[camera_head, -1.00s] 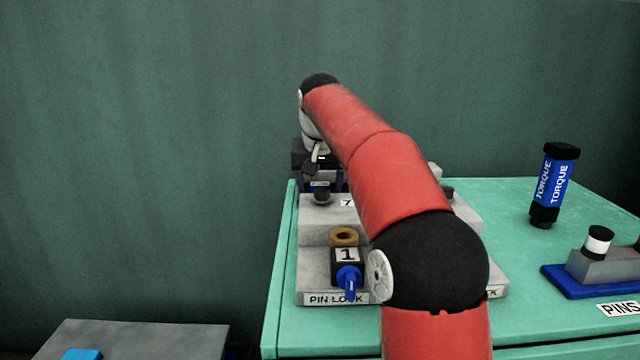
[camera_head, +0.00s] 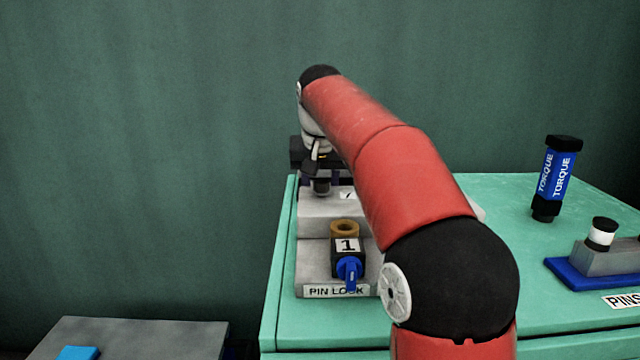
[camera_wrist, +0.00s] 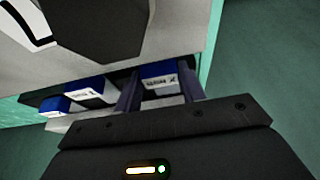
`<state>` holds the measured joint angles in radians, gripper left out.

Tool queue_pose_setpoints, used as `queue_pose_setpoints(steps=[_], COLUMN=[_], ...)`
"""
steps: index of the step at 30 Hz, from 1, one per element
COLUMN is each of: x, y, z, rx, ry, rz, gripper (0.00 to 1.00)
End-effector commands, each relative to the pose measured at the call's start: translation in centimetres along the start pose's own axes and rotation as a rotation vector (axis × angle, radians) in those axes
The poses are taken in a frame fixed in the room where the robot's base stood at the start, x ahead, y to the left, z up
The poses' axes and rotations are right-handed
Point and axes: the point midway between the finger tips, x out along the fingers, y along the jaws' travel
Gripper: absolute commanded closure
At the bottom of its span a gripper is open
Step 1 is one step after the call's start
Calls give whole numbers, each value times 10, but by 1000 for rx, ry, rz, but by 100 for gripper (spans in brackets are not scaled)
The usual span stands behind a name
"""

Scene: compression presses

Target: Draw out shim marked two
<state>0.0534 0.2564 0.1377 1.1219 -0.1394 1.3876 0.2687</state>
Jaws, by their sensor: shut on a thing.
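In the wrist view, my gripper (camera_wrist: 158,88) has its two dark fingers on either side of a shim (camera_wrist: 163,70) with a blue end and a pale labelled face. The jaws are shut on this shim, in a dark slot under a grey block. Its label is too small to read, so I cannot tell its number. Two more blue-and-white shims, a middle one (camera_wrist: 88,86) and a far left one (camera_wrist: 54,106), sit to the left in the same slot. In the head view, my gripper (camera_head: 322,180) is behind the grey press, and the shims are hidden.
The grey press (camera_head: 315,205) has a pin lock with a blue handle (camera_head: 348,269) marked 1 and a brass ring (camera_head: 345,229). A blue torque tool (camera_head: 556,178) and a pin stand (camera_head: 602,255) stand right on the green bench (camera_head: 520,215). A grey table (camera_head: 150,340) is lower left.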

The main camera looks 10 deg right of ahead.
Motion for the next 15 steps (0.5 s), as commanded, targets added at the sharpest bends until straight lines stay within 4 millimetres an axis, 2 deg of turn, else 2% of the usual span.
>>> queue_pose_setpoints(steps=[3, 11, 12, 15], x=[-3, -4, -4, -4], y=[0, 0, 0, 0], z=[9, 10, 10, 10], rx=[-1, -1, -1, -1], ry=[1, -5, -6, -4], rz=[-1, 0, 0, 0], gripper=[100, 100, 56, 43])
